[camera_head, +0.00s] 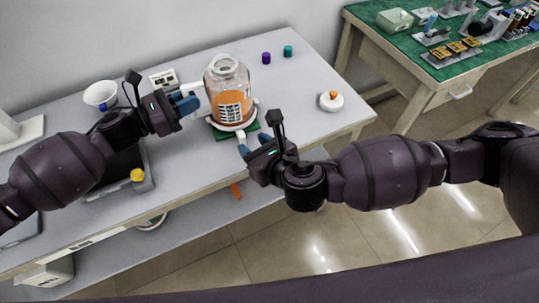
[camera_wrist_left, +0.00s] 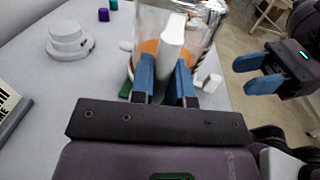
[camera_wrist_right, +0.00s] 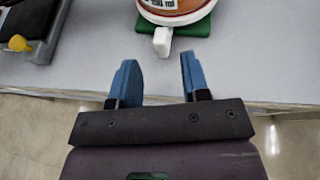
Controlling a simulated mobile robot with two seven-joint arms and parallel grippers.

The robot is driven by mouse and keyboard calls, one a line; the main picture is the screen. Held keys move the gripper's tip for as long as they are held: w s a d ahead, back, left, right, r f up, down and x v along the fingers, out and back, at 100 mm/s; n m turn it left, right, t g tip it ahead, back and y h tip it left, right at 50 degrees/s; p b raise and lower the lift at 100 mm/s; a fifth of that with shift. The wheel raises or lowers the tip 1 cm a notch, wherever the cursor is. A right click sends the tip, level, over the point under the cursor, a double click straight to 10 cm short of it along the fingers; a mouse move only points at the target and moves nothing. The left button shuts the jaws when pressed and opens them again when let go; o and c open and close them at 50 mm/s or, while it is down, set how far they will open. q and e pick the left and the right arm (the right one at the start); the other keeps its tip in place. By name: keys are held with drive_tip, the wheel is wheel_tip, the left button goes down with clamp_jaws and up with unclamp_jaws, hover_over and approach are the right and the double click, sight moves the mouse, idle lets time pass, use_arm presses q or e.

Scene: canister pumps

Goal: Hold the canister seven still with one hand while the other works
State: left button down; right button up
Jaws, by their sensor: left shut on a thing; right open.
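The canister (camera_head: 230,84) is a clear jar with orange contents and a pale gridded label, upright on a white base (camera_head: 231,126) over a green pad (camera_head: 222,134). My left gripper (camera_head: 187,103) is at its left, shut on a white upright piece (camera_wrist_left: 172,36) that looks like the canister's handle. The fingers hide part of it. My right gripper (camera_head: 254,144) is open and empty, in front of the canister and apart from it. In the right wrist view, a white tab (camera_wrist_right: 162,42) at the canister's base lies beyond the open fingers.
A round white piece with an orange knob (camera_head: 331,100) stands to the right. Purple (camera_head: 266,58) and teal (camera_head: 288,51) caps stand behind. A white bowl (camera_head: 101,94) and a dark tray with a yellow knob (camera_head: 137,175) are at left. The table's front edge is close to my right gripper.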

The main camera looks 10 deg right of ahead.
use_arm(q)
drive_tip(key=shift+a, duration=0.1)
use_arm(e)
drive_tip(key=v, duration=0.6)
drive_tip(key=shift+s, duration=0.2)
use_arm(q)
drive_tip(key=c, duration=1)
unclamp_jaws()
drive_tip(key=shift+a, duration=0.1)
